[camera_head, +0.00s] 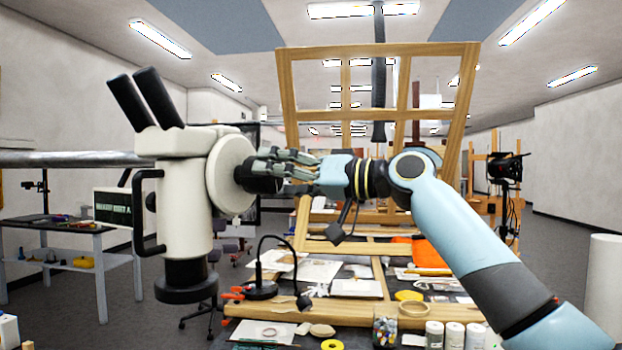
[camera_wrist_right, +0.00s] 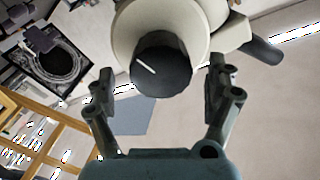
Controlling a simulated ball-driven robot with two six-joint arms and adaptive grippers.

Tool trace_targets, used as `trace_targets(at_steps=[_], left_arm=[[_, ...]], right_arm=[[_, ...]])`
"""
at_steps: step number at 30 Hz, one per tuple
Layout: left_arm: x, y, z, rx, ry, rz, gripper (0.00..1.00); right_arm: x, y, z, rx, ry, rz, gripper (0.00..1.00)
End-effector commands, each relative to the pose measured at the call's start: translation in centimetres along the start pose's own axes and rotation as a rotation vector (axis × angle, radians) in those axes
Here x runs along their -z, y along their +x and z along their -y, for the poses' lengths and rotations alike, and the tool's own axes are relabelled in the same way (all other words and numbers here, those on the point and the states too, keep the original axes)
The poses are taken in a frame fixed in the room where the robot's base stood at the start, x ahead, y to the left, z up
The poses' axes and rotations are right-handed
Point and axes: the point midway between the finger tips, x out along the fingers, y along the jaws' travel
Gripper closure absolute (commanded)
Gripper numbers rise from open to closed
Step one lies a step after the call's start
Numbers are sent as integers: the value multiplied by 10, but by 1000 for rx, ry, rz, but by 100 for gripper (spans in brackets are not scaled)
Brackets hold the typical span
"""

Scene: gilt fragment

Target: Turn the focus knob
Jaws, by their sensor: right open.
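A white microscope (camera_head: 186,190) with two black eyepieces hangs on a metal bar at the left of the head view. Its black focus knob (camera_head: 262,172) sticks out from a round white side housing (camera_head: 230,173). My right gripper (camera_head: 285,165) reaches in from the right, with its fingers at the knob. In the right wrist view the knob (camera_wrist_right: 160,66) has a white line mark that slants. The open fingers of the right gripper (camera_wrist_right: 165,95) stand on either side of the knob, with gaps visible. My left gripper is in neither view.
A large wooden frame (camera_head: 286,105) stands upright behind my right arm. Below is a worktable with papers, a black lamp (camera_head: 262,288), jars (camera_head: 434,334) and a yellow tape roll (camera_head: 332,344). A side table (camera_head: 75,233) stands at the left.

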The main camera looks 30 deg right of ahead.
Motion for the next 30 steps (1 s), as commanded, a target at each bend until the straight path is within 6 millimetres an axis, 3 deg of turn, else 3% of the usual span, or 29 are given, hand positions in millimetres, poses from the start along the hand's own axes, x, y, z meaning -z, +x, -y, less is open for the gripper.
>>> trace_targets(at_steps=[6,12,18,30], left_arm=[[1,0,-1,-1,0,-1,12],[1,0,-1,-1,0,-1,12],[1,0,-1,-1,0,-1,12],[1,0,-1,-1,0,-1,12]], right_arm=[[-2,-52,-2,-6,-5,6,13],[-1,-81,-1,-3,-4,5,13],[-1,-93,0,-1,0,3,13],[0,-94,0,0,0,2,13]])
